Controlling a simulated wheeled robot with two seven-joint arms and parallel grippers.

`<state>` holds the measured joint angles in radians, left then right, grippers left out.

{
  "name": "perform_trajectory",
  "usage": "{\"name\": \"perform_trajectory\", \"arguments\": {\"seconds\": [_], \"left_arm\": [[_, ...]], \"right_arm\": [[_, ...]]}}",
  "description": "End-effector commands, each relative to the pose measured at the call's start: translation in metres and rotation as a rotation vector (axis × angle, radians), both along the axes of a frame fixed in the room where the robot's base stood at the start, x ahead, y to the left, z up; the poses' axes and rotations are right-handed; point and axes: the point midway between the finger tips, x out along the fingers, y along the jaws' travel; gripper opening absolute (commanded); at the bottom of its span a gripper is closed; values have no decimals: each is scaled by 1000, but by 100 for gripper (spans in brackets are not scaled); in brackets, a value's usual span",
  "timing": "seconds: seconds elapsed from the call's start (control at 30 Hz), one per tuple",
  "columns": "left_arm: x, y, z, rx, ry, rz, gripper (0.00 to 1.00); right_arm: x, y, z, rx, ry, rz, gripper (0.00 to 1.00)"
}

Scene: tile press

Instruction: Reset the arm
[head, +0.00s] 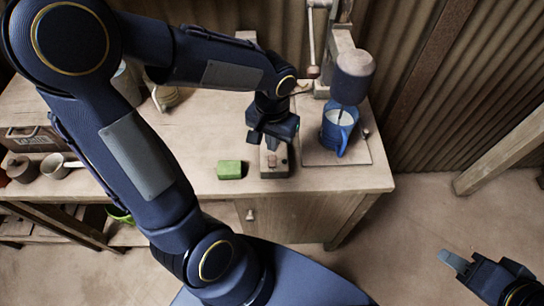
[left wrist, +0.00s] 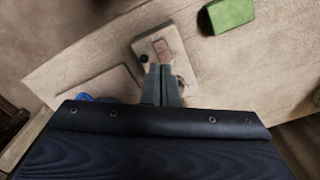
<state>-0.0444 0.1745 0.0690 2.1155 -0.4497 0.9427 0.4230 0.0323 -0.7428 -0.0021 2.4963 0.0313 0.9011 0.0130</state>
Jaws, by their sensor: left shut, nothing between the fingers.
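My left gripper (head: 270,142) is above the front part of the workbench, over a small pale block with a reddish inset (head: 273,160). In the left wrist view its two fingers (left wrist: 161,84) are together and empty, and their tips overlap the view of the pale block (left wrist: 150,44); I cannot tell whether they touch it. The press (head: 352,75) stands to the right with a long thin lever (head: 311,40) ending in a knob. My right gripper (head: 453,261) is at the lower right, away from the bench; its finger opening is not clear.
A blue jug (head: 331,136) with pale contents stands under the press on a flat board (head: 355,157). A green block (head: 230,170) lies left of the pale block. Small pots (head: 55,166) and a box (head: 32,139) are at the bench's left. Bench space behind the green block is clear.

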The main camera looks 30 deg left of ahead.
Motion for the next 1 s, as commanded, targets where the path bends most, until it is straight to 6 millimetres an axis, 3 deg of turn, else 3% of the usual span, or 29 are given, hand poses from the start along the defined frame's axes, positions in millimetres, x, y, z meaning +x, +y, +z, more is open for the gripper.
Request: {"name": "perform_trajectory", "arguments": {"seconds": [0.57,0.67,0.8,1.0], "left_arm": [[-5,2,5,-12,-14,8,0],[-18,6,21,-50,-58,30,0],[-51,9,49,-142,-164,71,0],[-94,2,74,-274,-339,110,0]], "right_arm": [[0,0,-1,0,0,0,36],[0,0,-1,0,0,0,36],[0,0,-1,0,0,0,36],[0,0,-1,0,0,0,36]]}}
